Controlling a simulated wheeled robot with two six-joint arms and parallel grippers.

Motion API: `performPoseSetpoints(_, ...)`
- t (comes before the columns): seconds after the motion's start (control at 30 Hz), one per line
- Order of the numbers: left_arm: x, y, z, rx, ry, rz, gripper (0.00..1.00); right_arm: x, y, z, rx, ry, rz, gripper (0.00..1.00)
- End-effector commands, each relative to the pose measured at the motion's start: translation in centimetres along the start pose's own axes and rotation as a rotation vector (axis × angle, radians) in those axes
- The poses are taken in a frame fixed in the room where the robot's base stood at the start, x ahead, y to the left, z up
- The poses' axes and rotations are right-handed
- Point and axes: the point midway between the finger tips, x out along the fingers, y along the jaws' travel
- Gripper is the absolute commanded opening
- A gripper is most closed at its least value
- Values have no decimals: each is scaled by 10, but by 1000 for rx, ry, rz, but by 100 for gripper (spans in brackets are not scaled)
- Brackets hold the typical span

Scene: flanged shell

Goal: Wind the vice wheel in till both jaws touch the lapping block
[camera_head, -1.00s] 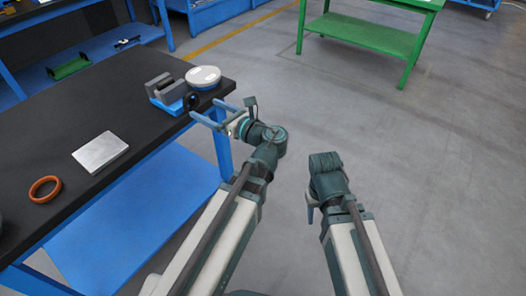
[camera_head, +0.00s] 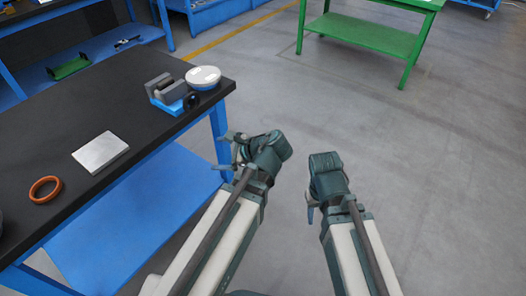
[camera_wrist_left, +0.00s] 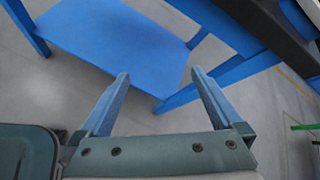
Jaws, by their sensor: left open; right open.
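The vice (camera_head: 168,92) has a blue base and grey jaws and stands near the far right corner of the dark bench top. Its small black wheel (camera_head: 192,101) faces the bench's front edge. Grey shapes show between and around the jaws; at this size I cannot tell the lapping block from the jaws or whether they touch. My left gripper (camera_head: 227,152) is open and empty, off the bench's front edge and apart from the wheel. In the left wrist view its two fingers (camera_wrist_left: 160,75) are spread with nothing between. My right gripper (camera_head: 311,208) is open, low over the floor.
A light grey plate (camera_head: 100,152) and an orange ring (camera_head: 45,189) lie on the bench (camera_head: 60,130). A blue lower shelf (camera_wrist_left: 115,40) is below. The floor to the right is clear up to a green table (camera_head: 370,38).

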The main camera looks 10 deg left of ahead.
Motion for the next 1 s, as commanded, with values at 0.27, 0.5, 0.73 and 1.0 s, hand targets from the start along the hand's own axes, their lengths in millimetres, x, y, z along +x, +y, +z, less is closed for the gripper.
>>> performPoseSetpoints(0.27,9,32,-33,-368,197,211,100,-4,0,0,0,0,0,50)
performPoseSetpoints(0.5,-11,48,-53,-680,326,438,100,-24,2,1,0,0,0,50)
performPoseSetpoints(0.73,-52,50,-58,-910,397,651,100,-57,6,3,0,0,0,50)
performPoseSetpoints(1.0,-98,43,-48,-1011,420,781,100,-96,9,6,0,0,0,50)
